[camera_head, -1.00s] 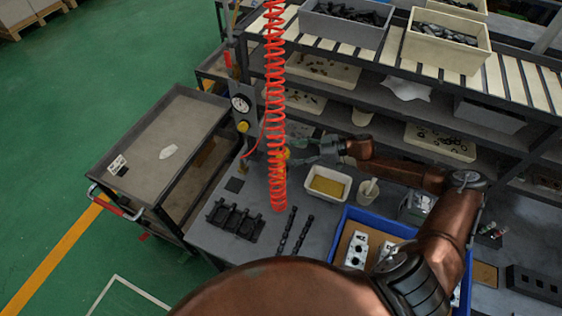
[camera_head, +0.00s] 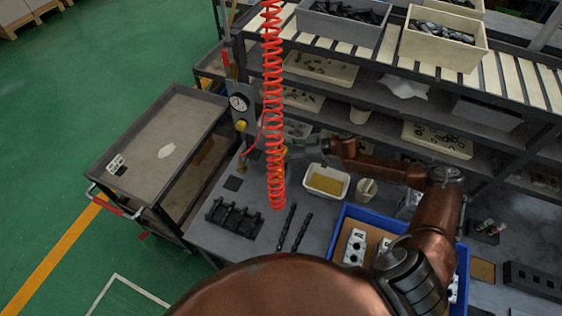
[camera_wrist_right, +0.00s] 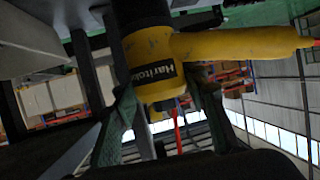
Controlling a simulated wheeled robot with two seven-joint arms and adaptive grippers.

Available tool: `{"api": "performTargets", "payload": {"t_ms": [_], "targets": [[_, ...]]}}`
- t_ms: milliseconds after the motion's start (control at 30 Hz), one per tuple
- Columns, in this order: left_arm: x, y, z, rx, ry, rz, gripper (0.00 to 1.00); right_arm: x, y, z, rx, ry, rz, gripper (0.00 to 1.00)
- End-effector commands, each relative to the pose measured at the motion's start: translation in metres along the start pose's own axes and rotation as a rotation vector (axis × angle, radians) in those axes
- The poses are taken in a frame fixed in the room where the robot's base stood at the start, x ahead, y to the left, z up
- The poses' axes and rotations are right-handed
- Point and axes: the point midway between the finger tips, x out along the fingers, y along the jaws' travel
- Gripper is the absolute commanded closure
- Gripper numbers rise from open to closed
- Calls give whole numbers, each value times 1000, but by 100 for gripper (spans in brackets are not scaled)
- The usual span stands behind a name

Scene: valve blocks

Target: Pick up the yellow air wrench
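The yellow air wrench (camera_wrist_right: 150,60) is large in the right wrist view, with a dark "Hartok" label and its yellow handle running right. In the head view only a bit of yellow (camera_head: 285,153) shows beside the red coiled hose, which hides part of it. My right gripper (camera_wrist_right: 165,98) is open, with one finger on each side of the wrench's lower body. The left finger is very close to it, and a small gap seems to show at the right one. In the head view the right gripper (camera_head: 298,150) reaches left to the wrench. My left gripper is out of view.
The red coiled hose (camera_head: 272,100) hangs in front of the gripper. A white tray (camera_head: 326,182), a cup (camera_head: 366,190) and a blue crate (camera_head: 345,213) stand near my right arm. Black clamps (camera_head: 233,217) and dark rods (camera_head: 296,228) lie on the bench. Shelving (camera_head: 390,110) rises behind.

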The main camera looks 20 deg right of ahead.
Motion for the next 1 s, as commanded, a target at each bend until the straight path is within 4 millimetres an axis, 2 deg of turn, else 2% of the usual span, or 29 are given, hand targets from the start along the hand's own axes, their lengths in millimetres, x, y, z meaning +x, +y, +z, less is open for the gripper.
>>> {"api": "performTargets", "payload": {"t_ms": [67, 500, 767, 867, 1000], "targets": [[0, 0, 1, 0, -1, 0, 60, 0, 0, 0, 0, 0, 0, 69], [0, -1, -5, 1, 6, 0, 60, 0, 0, 0, 0, 0, 0, 99], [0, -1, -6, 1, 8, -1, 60, -1, 1, -6, -3, 6, 0, 100], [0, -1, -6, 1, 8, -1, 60, -4, 1, -14, -4, 7, 0, 100], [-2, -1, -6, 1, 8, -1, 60, -12, 1, -33, -6, 7, 0, 100]]}}
